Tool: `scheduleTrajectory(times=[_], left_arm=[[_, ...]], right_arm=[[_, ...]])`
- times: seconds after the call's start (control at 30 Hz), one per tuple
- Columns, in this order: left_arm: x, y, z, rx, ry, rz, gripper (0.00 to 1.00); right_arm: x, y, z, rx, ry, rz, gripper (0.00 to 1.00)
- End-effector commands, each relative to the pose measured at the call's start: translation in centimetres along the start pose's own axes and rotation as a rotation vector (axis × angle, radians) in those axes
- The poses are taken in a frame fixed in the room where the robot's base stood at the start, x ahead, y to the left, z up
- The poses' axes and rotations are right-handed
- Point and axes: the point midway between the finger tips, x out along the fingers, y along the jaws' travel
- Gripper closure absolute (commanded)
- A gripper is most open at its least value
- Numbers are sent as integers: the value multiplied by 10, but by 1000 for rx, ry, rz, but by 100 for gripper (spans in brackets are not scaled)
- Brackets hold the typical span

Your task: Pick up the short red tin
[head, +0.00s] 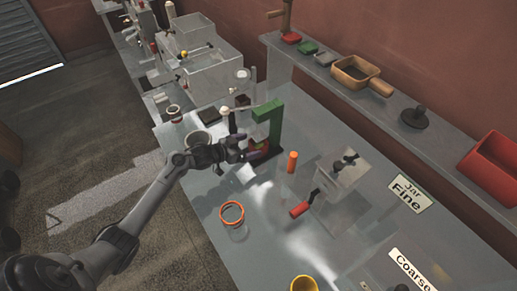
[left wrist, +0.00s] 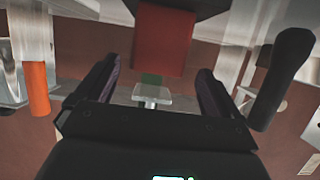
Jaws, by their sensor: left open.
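My left gripper (head: 243,148) reaches in from the left over the bench, with its fingers at the foot of a green stand (head: 268,113). It is open. In the left wrist view its two dark fingers (left wrist: 155,95) stand wide apart. A red block-like thing (left wrist: 163,42) shows beyond and above the gap between them, apart from both fingers; I cannot tell for sure that it is the short red tin. A small flat red thing (head: 291,38) also lies on the wall shelf. My right gripper is not in view.
An orange cylinder (head: 292,161) and a red-handled tool (head: 300,208) are right of the stand. A clear jar with an orange rim (head: 232,212) stands nearer. The shelf (head: 345,85) runs along the wall. The bench's near middle is fairly clear.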

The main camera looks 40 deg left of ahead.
Motion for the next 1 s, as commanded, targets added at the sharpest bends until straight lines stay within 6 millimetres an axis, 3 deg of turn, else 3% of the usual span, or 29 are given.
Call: scheduleTrajectory(times=[0.43, 0.8, 1.0], left_arm=[[46, 3, 4, -3, 0, 0, 4], [53, 3, 4, 0, -2, -1, 4], [52, 3, 4, 0, -2, -1, 35]], right_arm=[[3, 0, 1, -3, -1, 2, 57], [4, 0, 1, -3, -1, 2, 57], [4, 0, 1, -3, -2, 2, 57]])
